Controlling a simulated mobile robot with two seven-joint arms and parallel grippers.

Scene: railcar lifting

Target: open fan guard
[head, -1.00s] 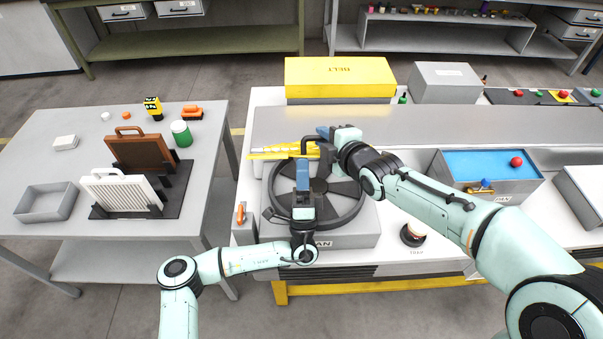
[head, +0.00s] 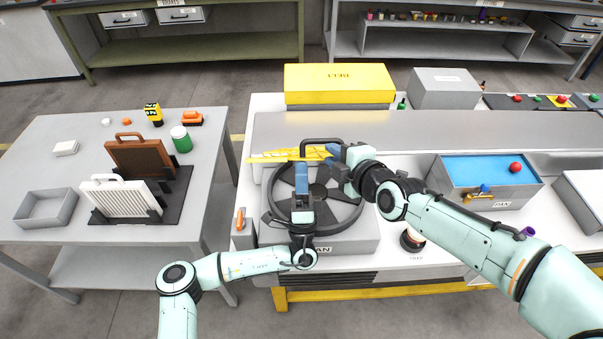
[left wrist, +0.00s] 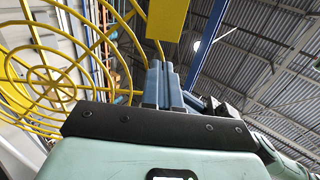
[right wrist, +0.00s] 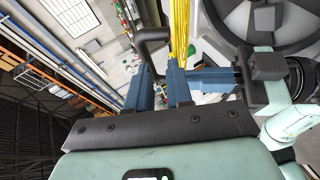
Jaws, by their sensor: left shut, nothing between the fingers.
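The yellow fan guard (head: 275,156) stands raised over the fan (head: 340,213), seen nearly edge-on in the head view. Its rings show at the left of the left wrist view (left wrist: 60,62). Its black handle (head: 321,141) sticks out on the far side, and it also shows in the right wrist view (right wrist: 152,36). My left gripper (head: 301,165) is shut and empty, pointing up close to the near side of the guard; contact is unclear. My right gripper (head: 330,152) is at the guard's right end, beside the handle. Its fingers (right wrist: 161,75) are apart with a narrow gap.
A yellow box (head: 340,88) and a grey box (head: 444,88) stand behind the fan. A grey tray with a blue inside (head: 487,193) is at the right. The left table (head: 75,140) holds filters in a rack (head: 180,195) and small items.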

